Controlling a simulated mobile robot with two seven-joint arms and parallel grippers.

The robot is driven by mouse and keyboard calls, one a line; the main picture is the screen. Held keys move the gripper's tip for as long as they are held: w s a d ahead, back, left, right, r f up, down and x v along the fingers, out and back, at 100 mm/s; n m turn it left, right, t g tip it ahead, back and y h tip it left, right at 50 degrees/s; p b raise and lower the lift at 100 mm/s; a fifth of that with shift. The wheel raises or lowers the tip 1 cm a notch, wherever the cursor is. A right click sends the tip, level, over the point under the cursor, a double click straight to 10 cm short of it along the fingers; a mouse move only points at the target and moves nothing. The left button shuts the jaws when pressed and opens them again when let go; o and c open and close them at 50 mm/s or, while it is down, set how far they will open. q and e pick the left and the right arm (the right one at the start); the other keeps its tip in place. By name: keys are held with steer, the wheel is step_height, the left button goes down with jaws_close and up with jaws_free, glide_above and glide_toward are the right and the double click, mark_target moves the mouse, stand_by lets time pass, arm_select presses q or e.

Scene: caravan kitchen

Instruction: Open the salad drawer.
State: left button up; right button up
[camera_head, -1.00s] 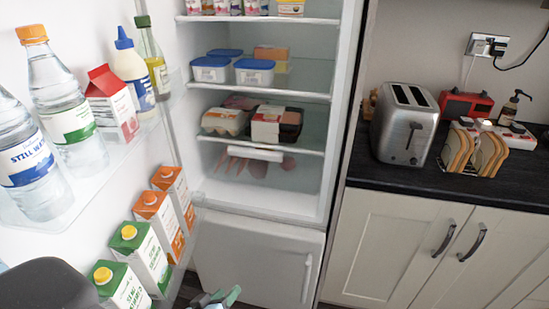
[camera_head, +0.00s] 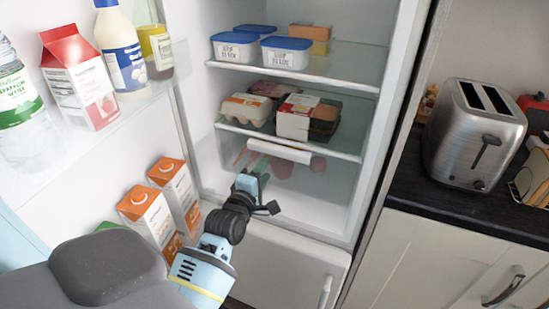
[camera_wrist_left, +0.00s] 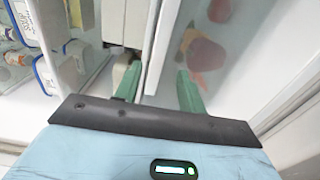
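The salad drawer (camera_head: 318,184) is the clear bin at the bottom of the open fridge, with blurred orange and red contents behind its front. It looks shut. Its white handle (camera_head: 280,151) runs along the top of its front. My left gripper (camera_head: 256,182) is in front of the drawer, just below the left part of the handle. In the left wrist view the two green fingers (camera_wrist_left: 159,86) are apart, with a pale strip, probably the handle (camera_wrist_left: 156,45), ahead between them. I cannot tell whether they touch it. My right gripper is not in view.
The open fridge door with cartons (camera_head: 148,212) and bottles (camera_head: 120,45) stands close on the left of my arm. Above the drawer, a shelf holds an egg box (camera_head: 246,108) and packs. A toaster (camera_head: 474,133) stands on the counter at right.

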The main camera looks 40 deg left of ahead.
mark_target(277, 154)
arm_select(q)
steer(key=x, duration=0.7)
steer(key=shift+w, duration=0.15)
steer(key=shift+c, duration=0.4)
